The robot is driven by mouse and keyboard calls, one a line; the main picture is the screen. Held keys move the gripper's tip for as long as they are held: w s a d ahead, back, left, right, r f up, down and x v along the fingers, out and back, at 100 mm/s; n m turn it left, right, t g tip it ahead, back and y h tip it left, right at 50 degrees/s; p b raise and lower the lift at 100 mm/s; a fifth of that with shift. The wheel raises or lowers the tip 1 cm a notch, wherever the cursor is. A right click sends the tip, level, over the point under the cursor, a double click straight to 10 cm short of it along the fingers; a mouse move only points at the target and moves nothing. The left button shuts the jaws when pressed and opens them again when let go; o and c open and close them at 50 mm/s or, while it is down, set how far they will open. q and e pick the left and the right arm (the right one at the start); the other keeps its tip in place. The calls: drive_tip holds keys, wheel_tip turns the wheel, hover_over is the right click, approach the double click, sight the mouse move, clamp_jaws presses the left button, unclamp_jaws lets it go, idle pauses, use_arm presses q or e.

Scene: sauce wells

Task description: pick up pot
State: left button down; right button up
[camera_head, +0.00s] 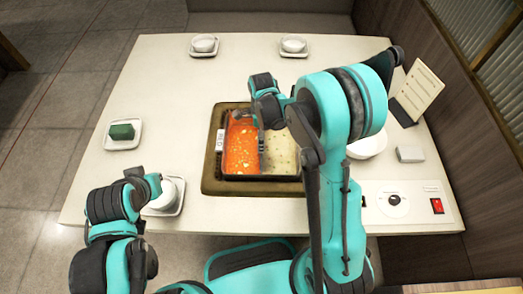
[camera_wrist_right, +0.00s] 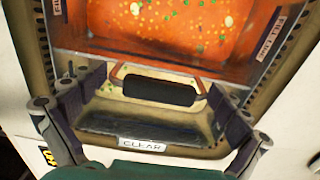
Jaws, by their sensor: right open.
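The pot (camera_head: 243,146) sits in the hob in the middle of the table. It holds orange-red broth on the left and pale broth on the right. My right gripper (camera_head: 265,112) is over the pot in the head view. In the right wrist view my right gripper (camera_wrist_right: 158,90) is open, its fingers either side of the pot's dark handle (camera_wrist_right: 160,91) at the red-broth side. A gap shows on each side of the handle. My left gripper (camera_head: 155,186) is beside a white cup (camera_head: 168,192) at the near left; its fingers are too small to read.
The hob frame (camera_head: 212,165) surrounds the pot, with a CLEAR label (camera_wrist_right: 142,144) by the handle. A dish with a green block (camera_head: 122,131) is at the left. Two cups stand at the back. A plate (camera_head: 367,146), a menu stand (camera_head: 418,93) and a red switch (camera_head: 437,206) are at the right.

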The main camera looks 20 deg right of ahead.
drive_tip(key=shift+r, duration=0.1)
drive_tip(key=c, duration=1)
